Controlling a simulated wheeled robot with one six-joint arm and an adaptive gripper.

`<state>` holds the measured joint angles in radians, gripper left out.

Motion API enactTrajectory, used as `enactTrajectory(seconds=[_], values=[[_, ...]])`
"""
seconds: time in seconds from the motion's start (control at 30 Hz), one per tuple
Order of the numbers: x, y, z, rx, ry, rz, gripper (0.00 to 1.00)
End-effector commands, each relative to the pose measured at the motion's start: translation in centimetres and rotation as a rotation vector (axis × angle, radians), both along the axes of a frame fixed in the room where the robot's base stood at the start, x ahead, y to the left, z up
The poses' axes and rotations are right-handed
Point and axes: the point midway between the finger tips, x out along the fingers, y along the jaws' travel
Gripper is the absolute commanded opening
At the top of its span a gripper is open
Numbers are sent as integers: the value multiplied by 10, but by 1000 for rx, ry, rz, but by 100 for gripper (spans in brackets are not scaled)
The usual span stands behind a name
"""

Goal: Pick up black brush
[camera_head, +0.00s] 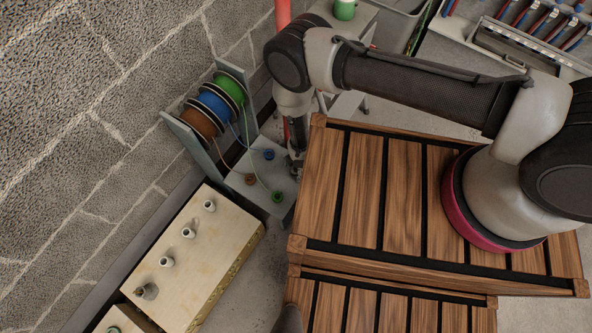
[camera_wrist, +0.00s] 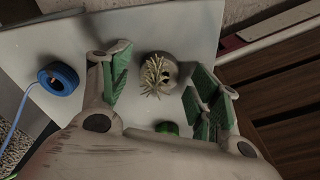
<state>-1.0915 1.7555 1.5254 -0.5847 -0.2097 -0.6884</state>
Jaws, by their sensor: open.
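In the wrist view, a round dark-grey thing with pale, straw-like bristles (camera_wrist: 155,77) stands on the pale board between my fingers; it appears to be the brush. Its black colour does not show clearly. My gripper (camera_wrist: 160,88) is open, with its green-padded fingers on either side of the bristles and gaps visible on both sides. In the head view, my gripper (camera_head: 294,164) points down over the right edge of the reel stand's base, beside the wooden crate. The brush is hidden there behind my gripper.
The pale base (camera_head: 238,168) carries blue (camera_head: 269,154), brown (camera_head: 250,179) and green (camera_head: 277,196) cable ends. Brown, blue and green reels (camera_head: 214,108) stand behind, near the block wall. A slatted wooden crate (camera_head: 365,200) lies close on the right. A pegged board (camera_head: 200,250) lies lower left.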

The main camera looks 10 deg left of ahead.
Motion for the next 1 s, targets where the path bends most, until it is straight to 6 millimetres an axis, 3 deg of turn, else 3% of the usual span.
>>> enactTrajectory(seconds=[0.27, 0.5, 1.0], values=[[0, 1, -4, 0, 0, 0, 61], [0, 1, -3, 0, 0, 0, 20], [0, 1, 0, 0, 0, 0, 17]])
